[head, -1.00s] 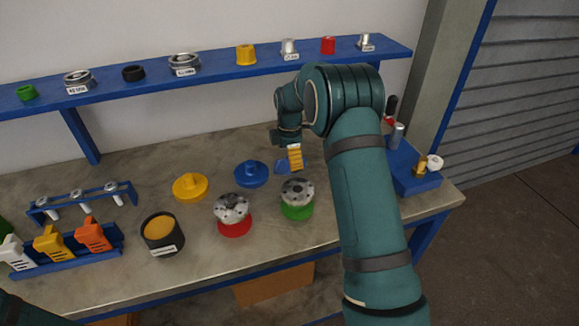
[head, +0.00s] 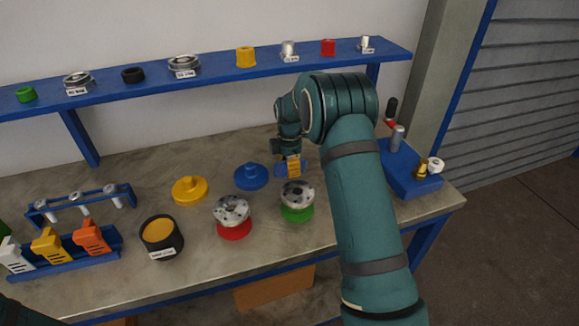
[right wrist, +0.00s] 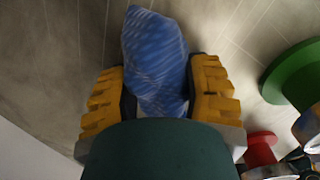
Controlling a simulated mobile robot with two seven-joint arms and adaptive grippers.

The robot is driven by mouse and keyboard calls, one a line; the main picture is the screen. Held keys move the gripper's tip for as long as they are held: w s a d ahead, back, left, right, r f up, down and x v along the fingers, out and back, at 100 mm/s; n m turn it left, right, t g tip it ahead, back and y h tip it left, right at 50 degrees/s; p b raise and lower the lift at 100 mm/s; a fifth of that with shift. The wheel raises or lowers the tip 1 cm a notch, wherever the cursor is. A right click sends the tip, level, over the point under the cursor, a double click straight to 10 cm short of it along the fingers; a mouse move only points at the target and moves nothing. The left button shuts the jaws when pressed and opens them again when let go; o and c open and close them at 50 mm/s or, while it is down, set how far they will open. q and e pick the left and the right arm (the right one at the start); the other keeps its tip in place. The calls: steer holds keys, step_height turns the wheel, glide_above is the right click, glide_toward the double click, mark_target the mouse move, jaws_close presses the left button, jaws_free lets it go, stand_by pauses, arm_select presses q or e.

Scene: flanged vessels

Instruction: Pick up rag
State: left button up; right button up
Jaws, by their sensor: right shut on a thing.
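The rag (right wrist: 154,48) is a blue cloth with pale stripes, bunched between the two yellow fingers of my right gripper (right wrist: 160,90) in the right wrist view. My right gripper is shut on it. In the head view my right gripper (head: 292,167) points down at the back of the bench, with blue cloth showing at both sides of its fingers. I cannot tell whether the rag touches the bench top. My left gripper is out of view.
A blue flanged lid (head: 251,177) sits just left of the gripper. A green-based flanged vessel (head: 297,201) and a red-based one (head: 233,217) stand in front. A blue tool stand (head: 414,182) is to the right, and a blue shelf (head: 215,67) runs behind.

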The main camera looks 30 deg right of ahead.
step_height(320, 180, up, 10)
steer(key=shift+p, duration=1.1)
